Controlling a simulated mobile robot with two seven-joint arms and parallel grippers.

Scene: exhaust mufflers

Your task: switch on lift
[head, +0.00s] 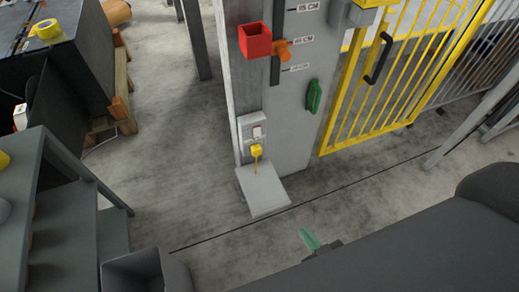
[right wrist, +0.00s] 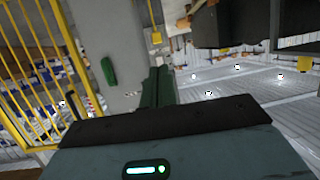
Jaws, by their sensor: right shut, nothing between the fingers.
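A grey post panel (head: 290,118) stands in the middle of the head view. Low on it is a small grey switch box (head: 247,130) with a light rocker-like switch (head: 257,131). A yellow piece (head: 256,150) hangs just under the switch, with a yellow strip below. A green handle-like part (head: 314,96) is on the panel's right side; it also shows in the right wrist view (right wrist: 108,71). My right gripper (head: 309,239) has green fingers, shut and empty, in front of the panel and apart from it. Its fingers also show in the right wrist view (right wrist: 158,86). My left gripper is out of view.
A red open box (head: 255,41) and an orange slider (head: 283,50) sit higher on the post. A grey sloped plate (head: 263,190) juts out at its foot. A yellow barred gate (head: 375,85) stands to the right. Grey steps (head: 65,200) are at left. Floor between is clear.

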